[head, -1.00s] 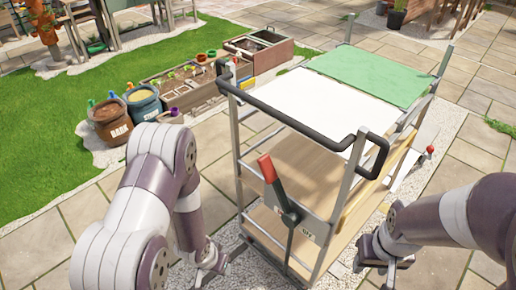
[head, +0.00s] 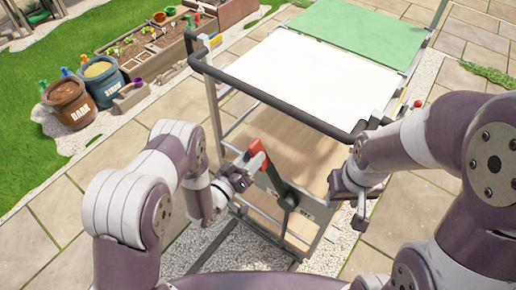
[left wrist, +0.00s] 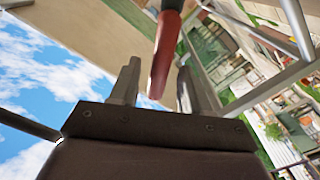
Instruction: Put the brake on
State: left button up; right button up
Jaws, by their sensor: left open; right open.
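The brake lever (head: 276,177) is on the near end of the cart and leans to the left, with a red handle (head: 257,148) at its top. My left gripper (head: 250,169) is open at the handle. In the left wrist view the red handle (left wrist: 164,57) shows between the two spread fingers of my left gripper (left wrist: 155,85), and I cannot tell whether it touches either one. My right gripper (head: 360,205) is open and empty beside the cart's right near corner, below the push bar.
The cart has a black push bar (head: 283,103), a white top panel (head: 308,78) and a green panel (head: 362,32). Bark (head: 68,103) and sand (head: 103,80) buckets stand left on the grass edge. Paving (head: 60,225) left of the cart is clear.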

aim_at(263, 147)
pick_arm(q)
jog(key=x, duration=0.2)
jog(key=shift+w+d, duration=0.5)
jog(key=shift+w, duration=0.2)
grip_shut()
jog(key=shift+s, duration=0.1)
